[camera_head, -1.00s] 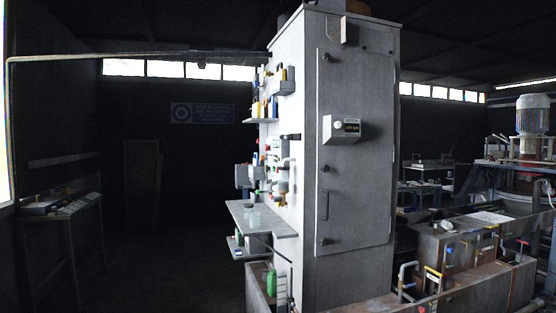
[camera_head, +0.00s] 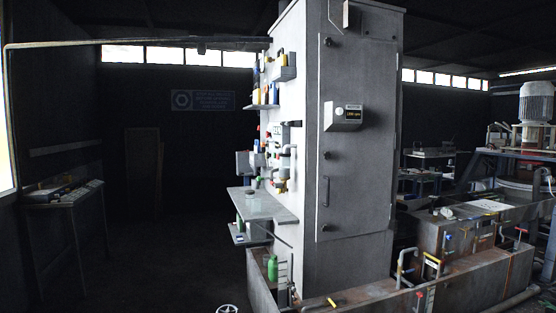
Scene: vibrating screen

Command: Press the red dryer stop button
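No red dryer stop button can be made out for certain.
A glass-like shelf (camera_head: 262,207) juts from the cabinet's left side, with a green bottle (camera_head: 272,268) below it. Low metal troughs (camera_head: 460,285) with pipes and coloured handles run along the right. Dark floor lies open between desk and cabinet.

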